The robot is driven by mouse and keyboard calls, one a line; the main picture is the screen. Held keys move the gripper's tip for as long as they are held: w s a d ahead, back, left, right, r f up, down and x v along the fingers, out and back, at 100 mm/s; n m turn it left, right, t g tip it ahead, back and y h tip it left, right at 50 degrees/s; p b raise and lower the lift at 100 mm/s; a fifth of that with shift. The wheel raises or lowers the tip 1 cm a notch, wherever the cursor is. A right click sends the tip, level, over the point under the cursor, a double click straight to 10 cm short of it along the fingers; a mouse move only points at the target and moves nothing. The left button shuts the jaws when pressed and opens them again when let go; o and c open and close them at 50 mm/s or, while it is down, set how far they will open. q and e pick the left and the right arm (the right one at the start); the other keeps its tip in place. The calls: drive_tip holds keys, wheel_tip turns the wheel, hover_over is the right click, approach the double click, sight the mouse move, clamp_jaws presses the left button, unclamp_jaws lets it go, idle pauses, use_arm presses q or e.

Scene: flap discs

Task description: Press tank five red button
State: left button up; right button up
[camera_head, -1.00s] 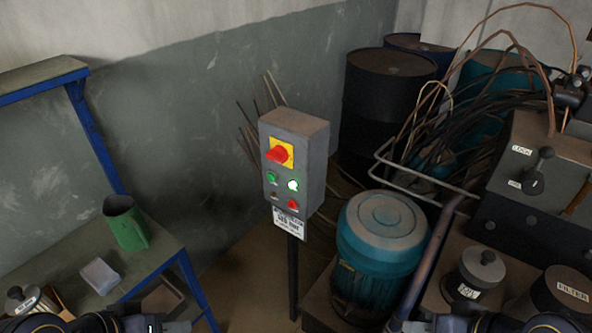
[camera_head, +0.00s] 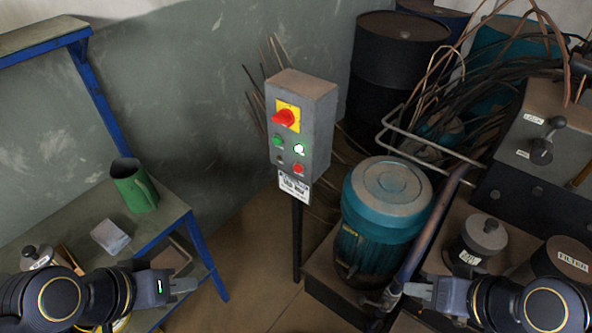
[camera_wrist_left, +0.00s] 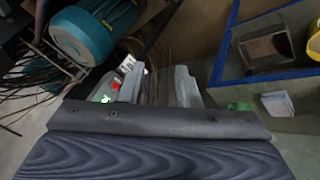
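A grey control box (camera_head: 305,115) stands on a dark post in the middle of the head view. It carries a red rotary knob on a yellow plate (camera_head: 286,117), a green button (camera_head: 280,141), a lit lamp (camera_head: 299,149), a small dark button and a red button (camera_head: 298,169) at lower right. A white label (camera_head: 294,187) hangs below; its text is too small to read surely. My left gripper (camera_head: 188,285) is low and left of the box, apart from it. The wrist view shows its fingers apart and empty (camera_wrist_left: 160,88). My right gripper (camera_head: 410,290) is low right, its opening unclear.
A teal motor (camera_head: 387,205), a metal rail and a grey machine (camera_head: 545,150) crowd the right. Open floor lies below the box.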

use_arm(q)
clamp_jaws()
idle(1.5)
